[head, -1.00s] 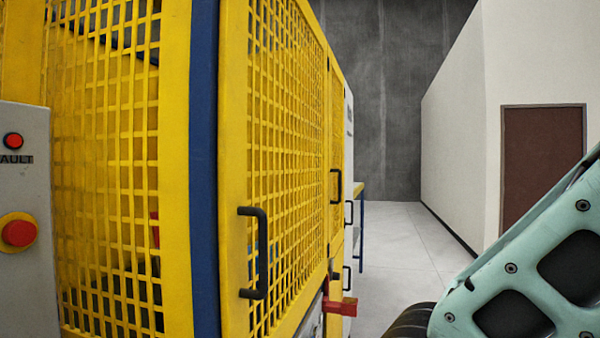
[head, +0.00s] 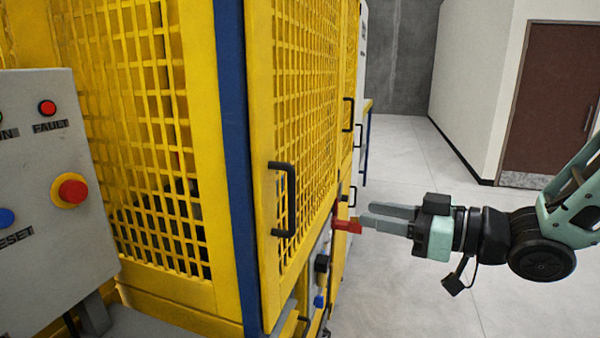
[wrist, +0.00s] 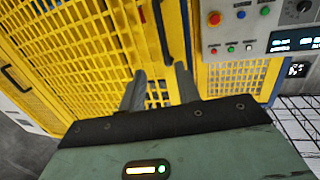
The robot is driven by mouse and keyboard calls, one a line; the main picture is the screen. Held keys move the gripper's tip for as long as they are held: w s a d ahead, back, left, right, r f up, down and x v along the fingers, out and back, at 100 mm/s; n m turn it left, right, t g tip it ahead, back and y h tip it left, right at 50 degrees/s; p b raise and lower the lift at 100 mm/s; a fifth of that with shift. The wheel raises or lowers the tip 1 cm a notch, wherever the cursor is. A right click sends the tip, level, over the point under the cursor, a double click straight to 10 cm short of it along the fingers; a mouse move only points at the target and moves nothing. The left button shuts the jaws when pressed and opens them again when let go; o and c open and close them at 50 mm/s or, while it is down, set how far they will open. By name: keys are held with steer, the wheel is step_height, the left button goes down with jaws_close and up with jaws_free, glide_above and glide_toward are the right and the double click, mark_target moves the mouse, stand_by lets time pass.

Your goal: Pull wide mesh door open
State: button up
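The wide yellow mesh door (head: 308,100) fills the middle of the head view and looks closed against the blue corner post. Its black bar handle (head: 283,200) is upright near its left edge. My gripper (head: 366,215) is to the right of the handle in the picture, apart from it, with its fingers pointing left toward the enclosure. In the wrist view the two grey fingers (wrist: 159,72) are spread with nothing between them. The same handle (wrist: 161,32) shows just beyond the fingertips there, beside the blue post.
A red part (head: 347,225) sticks out low on the enclosure near my fingertips. A grey control panel (head: 50,190) stands at the left. A further door handle (head: 348,125) is farther back. Open grey floor (head: 420,165) lies to the right.

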mark_target(295, 188)
steer(key=shift+y, duration=0.4)
steer(key=shift+r+p+x, duration=0.25)
steer(key=shift+p+x, duration=0.4)
steer(key=shift+x, duration=2.15)
steer(key=shift+r+p+x, duration=0.3)
steer(key=shift+p+x, duration=0.3)
steer(key=shift+x, duration=2.15)
steer(key=shift+r+p+x, duration=0.25)
steer(key=shift+p+x, duration=0.4)
steer(key=shift+x, duration=2.15)
steer(key=shift+s, duration=0.1)
jaws_close()
